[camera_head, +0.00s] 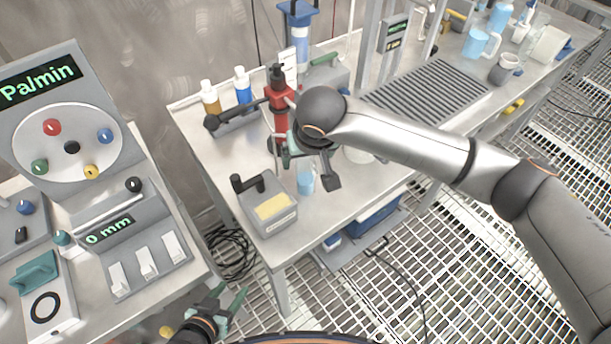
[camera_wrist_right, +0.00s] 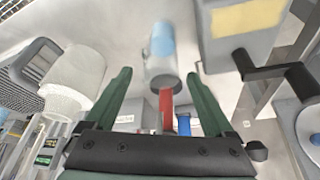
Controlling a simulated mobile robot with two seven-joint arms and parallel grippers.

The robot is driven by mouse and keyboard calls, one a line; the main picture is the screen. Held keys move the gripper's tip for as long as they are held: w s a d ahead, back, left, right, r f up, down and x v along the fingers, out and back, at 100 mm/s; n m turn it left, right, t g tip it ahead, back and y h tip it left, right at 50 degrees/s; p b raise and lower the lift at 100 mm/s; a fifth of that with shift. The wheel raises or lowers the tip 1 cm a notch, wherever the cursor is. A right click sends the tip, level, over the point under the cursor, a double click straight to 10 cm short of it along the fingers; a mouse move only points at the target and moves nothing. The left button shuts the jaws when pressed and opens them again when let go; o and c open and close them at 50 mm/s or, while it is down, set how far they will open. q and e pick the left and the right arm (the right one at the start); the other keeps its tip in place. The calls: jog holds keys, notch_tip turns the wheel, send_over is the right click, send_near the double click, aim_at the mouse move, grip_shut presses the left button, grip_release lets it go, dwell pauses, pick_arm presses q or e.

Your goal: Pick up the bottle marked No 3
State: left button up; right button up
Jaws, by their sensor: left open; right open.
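A bottle with amber contents (camera_head: 210,97) and a bottle with blue contents (camera_head: 242,85), both white-capped, stand in a grey rack at the back left of the steel bench. I cannot read a No 3 mark on either. My right gripper (camera_head: 302,165) is open above the bench, in front of the rack and right of it. A clear vessel with blue liquid (camera_head: 306,182) stands just below it. In the right wrist view this vessel (camera_wrist_right: 162,55) shows ahead, between and beyond the open green fingers (camera_wrist_right: 160,88). My left gripper (camera_head: 229,293) is open and empty, low beside the bench.
A red hand-lever device (camera_head: 279,100) stands close behind my right gripper. A grey box with a yellow label and crank (camera_head: 270,207) is at the bench's front left corner. A white container (camera_wrist_right: 74,80) is left in the wrist view. A control console (camera_head: 70,130) stands at left.

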jog(key=shift+x, duration=0.9)
grip_shut()
